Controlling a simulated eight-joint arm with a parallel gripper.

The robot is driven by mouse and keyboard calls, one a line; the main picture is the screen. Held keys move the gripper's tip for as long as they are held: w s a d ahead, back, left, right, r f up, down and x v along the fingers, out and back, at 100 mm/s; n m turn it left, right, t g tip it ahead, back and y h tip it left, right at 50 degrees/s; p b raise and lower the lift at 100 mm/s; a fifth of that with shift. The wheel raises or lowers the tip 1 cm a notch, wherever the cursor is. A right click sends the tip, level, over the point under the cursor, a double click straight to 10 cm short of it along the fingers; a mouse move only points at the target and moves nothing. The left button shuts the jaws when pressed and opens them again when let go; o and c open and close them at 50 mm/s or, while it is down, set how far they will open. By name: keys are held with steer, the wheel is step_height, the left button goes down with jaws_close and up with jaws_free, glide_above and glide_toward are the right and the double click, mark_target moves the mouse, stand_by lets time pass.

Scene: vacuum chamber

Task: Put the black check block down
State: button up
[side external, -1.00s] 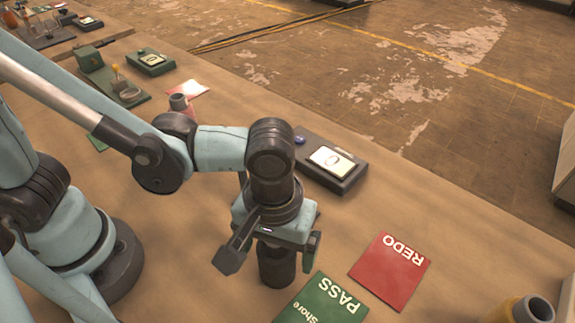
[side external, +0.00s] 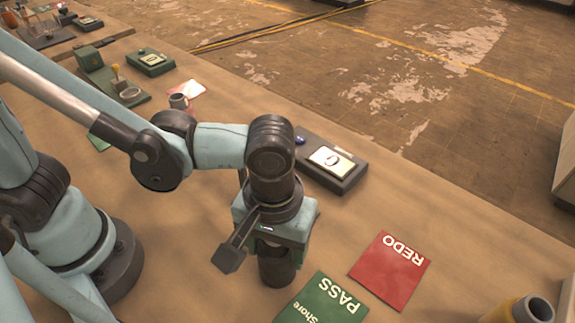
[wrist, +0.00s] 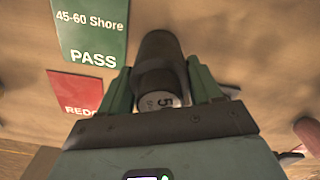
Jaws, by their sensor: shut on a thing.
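The black check block (side external: 277,270) is a dark cylinder below my gripper (side external: 277,250), and it appears to stand upright on the tan table. It also shows in the wrist view (wrist: 160,60), with a pale printed end towards the camera. My gripper is shut on the block, with one green finger on each side of it in the wrist view (wrist: 161,88). The upper part of the block is hidden by my gripper in the side view.
A green PASS mat (side external: 322,302) lies just right of the block, and a red REDO mat (side external: 390,271) lies beyond it. A dark device with a dial (side external: 331,163) sits behind my gripper. A grey and yellow cup (side external: 530,309) is at the lower right.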

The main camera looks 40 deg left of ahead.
step_height(320, 180, up, 9)
steer(key=shift+r, duration=0.1)
steer(key=shift+s+a+r+n, duration=0.1)
steer(key=shift+a+r+n, duration=0.15)
steer(key=shift+r+n, duration=0.35)
steer(key=n, duration=0.1)
steer(key=a+r+n, duration=0.1)
steer(key=shift+s+r+n, duration=0.1)
steer(key=shift+s+n, duration=0.15)
steer(key=shift+n, duration=0.15)
steer(key=shift+w+a+f, duration=1.1)
steer(key=shift+w+f, duration=0.5)
steer(key=shift+f, duration=0.2)
steer(key=shift+w+a+f, duration=1.05)
steer(key=shift+w+f, duration=0.6)
steer(key=shift+f, duration=0.15)
steer(key=shift+w+a+f, duration=1.1)
steer(key=shift+w+f, duration=0.5)
steer(key=shift+f, duration=0.2)
steer(key=shift+f, duration=0.1)
steer(key=o, duration=1.4)
